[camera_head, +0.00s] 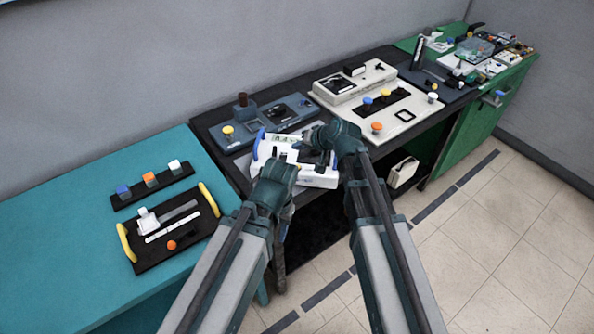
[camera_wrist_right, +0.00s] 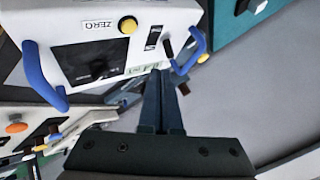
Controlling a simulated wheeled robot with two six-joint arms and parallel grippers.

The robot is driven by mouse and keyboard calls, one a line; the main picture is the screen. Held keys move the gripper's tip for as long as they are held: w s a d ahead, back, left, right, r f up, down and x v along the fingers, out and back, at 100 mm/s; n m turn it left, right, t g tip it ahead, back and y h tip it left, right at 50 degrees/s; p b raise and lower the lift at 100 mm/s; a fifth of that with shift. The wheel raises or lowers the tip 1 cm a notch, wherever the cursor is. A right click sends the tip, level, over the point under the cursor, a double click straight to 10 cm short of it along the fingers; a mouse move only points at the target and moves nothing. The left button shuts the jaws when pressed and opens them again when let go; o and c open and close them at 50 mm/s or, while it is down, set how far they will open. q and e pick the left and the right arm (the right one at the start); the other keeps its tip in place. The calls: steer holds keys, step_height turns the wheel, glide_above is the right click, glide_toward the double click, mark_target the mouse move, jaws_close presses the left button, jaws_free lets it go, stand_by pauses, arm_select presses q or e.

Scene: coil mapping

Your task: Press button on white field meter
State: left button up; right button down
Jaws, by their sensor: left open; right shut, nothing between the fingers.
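The white field meter (camera_head: 318,181) lies at the front edge of the dark table, partly hidden behind my grippers. In the right wrist view the meter (camera_wrist_right: 150,58) shows a dark screen (camera_wrist_right: 90,60), a ZERO label (camera_wrist_right: 99,27), a yellow button (camera_wrist_right: 127,25) and blue handles at both ends. My right gripper (camera_wrist_right: 163,74) is shut and empty, its fingertips close to the meter's edge and apart from the yellow button; I cannot tell if they touch the meter. My left gripper (camera_head: 283,156) is open over the meter's left part in the head view.
A blue-grey device (camera_head: 285,112) and a cream device (camera_head: 352,82) stand behind. A white panel with coloured knobs (camera_head: 405,117) lies to the right. The teal table (camera_head: 65,250) at left holds a black tray with yellow handles (camera_head: 170,255) and a strip of coloured buttons (camera_head: 150,190).

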arm_select(q)
step_height(320, 180, down, 6)
steer(key=b, duration=0.5)
steer(key=shift+f, duration=0.15)
arm_select(e)
glide_above(299, 171)
steer(key=shift+w+f, duration=0.1)
steer(key=shift+f, duration=3.05)
arm_select(q)
steer(key=shift+b, duration=0.3)
arm_select(e)
steer(key=shift+f, duration=0.1)
arm_select(q)
steer(key=shift+f+b, duration=0.3)
steer(key=shift+f, duration=0.1)
arm_select(e)
steer(key=shift+f, duration=0.3)
arm_select(q)
steer(key=shift+f+b, duration=0.4)
arm_select(e)
steer(key=shift+f, duration=0.4)
arm_select(q)
steer(key=shift+r, duration=0.15)
arm_select(e)
steer(key=shift+r, duration=0.1)
arm_select(q)
steer(key=shift+r+p, duration=0.7)
steer(key=shift+p, duration=0.15)
arm_select(e)
steer(key=shift+r, duration=0.7)
